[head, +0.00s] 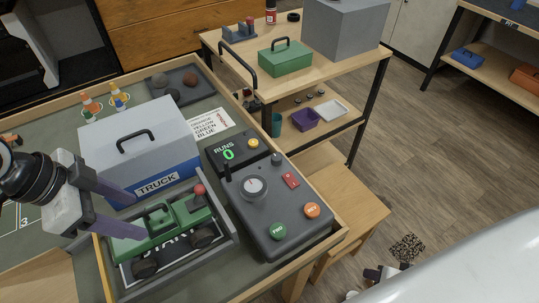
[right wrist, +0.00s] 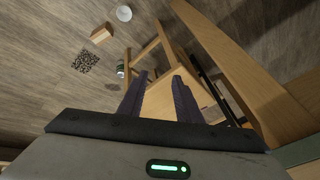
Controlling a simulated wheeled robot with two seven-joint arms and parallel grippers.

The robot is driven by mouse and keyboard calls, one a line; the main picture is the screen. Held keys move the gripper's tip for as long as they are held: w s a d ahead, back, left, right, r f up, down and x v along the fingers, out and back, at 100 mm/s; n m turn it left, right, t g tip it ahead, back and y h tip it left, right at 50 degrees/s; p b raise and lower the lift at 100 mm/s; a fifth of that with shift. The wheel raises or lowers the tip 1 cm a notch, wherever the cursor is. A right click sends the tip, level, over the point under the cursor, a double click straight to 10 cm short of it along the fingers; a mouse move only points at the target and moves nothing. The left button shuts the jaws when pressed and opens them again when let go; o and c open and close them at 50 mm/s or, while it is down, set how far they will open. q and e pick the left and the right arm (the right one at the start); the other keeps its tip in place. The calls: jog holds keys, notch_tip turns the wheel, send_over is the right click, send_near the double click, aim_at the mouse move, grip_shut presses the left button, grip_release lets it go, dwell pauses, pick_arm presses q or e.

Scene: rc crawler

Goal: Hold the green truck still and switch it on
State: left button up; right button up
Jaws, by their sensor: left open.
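The green truck (head: 178,222) sits in a grey tray (head: 232,243) on the workbench in the head view, with dark wheels along its near side. A red knob (head: 199,190) stands up at its right end. My left gripper (head: 140,216) is open at the truck's left end, one finger toward the far side and one over the near side. I cannot tell whether the fingers touch the truck. My right gripper (right wrist: 160,73) is open and empty in the right wrist view, above a wooden stool and the floor, away from the truck.
A grey and blue box (head: 150,165) labelled TRUCK stands behind the truck. A control box (head: 262,215) with a dial, red switch and green and orange buttons is to the right. A RUNS display (head: 228,150) reads 0. A wooden stool (head: 345,205) stands beyond the bench edge.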

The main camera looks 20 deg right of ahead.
aim_at(168, 228)
jog(key=w+a+r+n+t+y, duration=0.1)
jog(key=w+r+n+t, duration=0.4)
jog(key=w+r, duration=0.6)
jog(key=w+a+r+n+t, duration=0.2)
jog(key=w+r+n+t, duration=0.4)
jog(key=w, duration=1)
jog(key=w+a+r+n+t+y, duration=0.1)
jog(key=w+a+r+n+y, duration=0.1)
jog(key=a+r+n+y, duration=0.55)
jog(key=w+a+r+n+y, duration=0.2)
jog(key=a+r+n+y, duration=0.25)
jog(key=a+r, duration=0.5)
jog(key=s+a+r+n+g+y, duration=0.35)
jog(key=a+n+g, duration=0.3)
jog(key=n, duration=0.25)
jog(key=s+a+r+n+g+y, duration=0.2)
jog(key=s+a+r+n+g, duration=0.25)
jog(key=a+n+g, duration=0.35)
pick_arm(q)
jog(key=shift+f, duration=0.2)
jog(key=shift+d+f, duration=0.2)
jog(key=shift+f, duration=0.15)
jog(key=x, duration=1.1)
jog(key=shift+w+a, duration=0.1)
pick_arm(e)
jog(key=d+f+n+h, duration=0.6)
jog(key=f+n+h, duration=0.1)
jog(key=h, duration=0.3)
jog(key=shift+w+f+n, duration=0.15)
jog(key=shift+n, duration=0.75)
